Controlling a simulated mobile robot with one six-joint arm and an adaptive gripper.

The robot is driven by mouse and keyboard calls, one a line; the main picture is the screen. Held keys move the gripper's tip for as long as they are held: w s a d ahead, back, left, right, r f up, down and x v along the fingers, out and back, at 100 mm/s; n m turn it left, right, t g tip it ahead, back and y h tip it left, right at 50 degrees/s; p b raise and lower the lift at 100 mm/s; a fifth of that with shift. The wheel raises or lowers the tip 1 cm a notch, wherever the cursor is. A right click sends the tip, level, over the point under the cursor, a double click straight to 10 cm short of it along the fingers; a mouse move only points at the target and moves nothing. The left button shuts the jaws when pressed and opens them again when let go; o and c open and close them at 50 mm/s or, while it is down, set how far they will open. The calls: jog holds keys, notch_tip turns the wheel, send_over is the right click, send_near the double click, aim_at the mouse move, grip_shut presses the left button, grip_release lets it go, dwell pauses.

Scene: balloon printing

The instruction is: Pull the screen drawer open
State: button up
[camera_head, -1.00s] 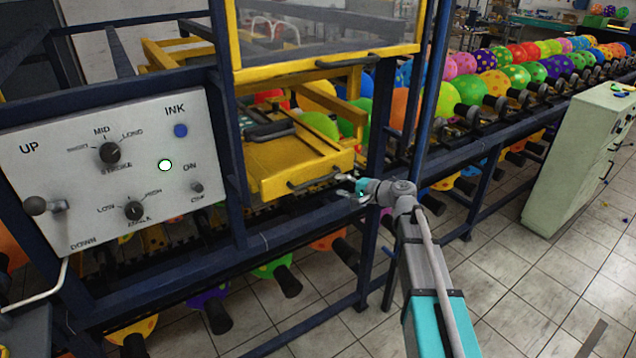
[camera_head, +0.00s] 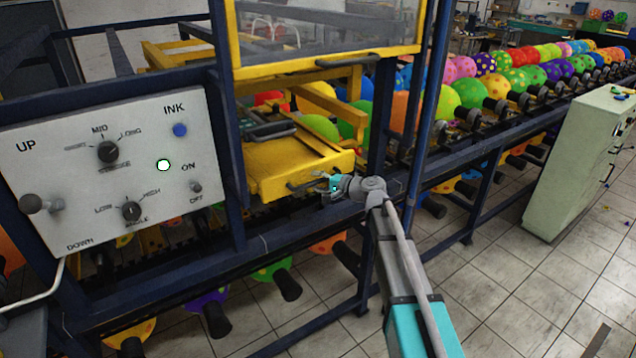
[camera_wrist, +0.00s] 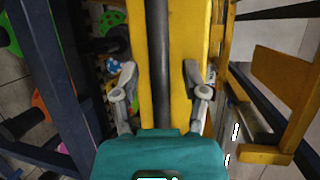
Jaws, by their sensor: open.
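The yellow screen drawer (camera_head: 300,165) sits in the blue frame, with a dark bar handle (camera_head: 306,184) on its front face. My gripper (camera_head: 324,183) is at the right end of that handle in the head view. In the wrist view the handle (camera_wrist: 158,60) runs up the middle of the picture, against the yellow drawer front (camera_wrist: 185,30). My gripper (camera_wrist: 161,88) is open there, one finger on each side of the handle, with a gap between each finger and the bar. Whether the palm touches the handle cannot be told.
A control panel (camera_head: 110,165) with knobs stands at the left. A clear guard in a yellow frame (camera_head: 330,67) hangs above the drawer. A blue post (camera_head: 381,110) rises right of the drawer. Balloons (camera_head: 490,84) line the rack behind. A pale green cabinet (camera_head: 575,165) stands at the right.

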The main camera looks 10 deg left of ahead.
grip_shut()
jog(key=shift+d, duration=0.1)
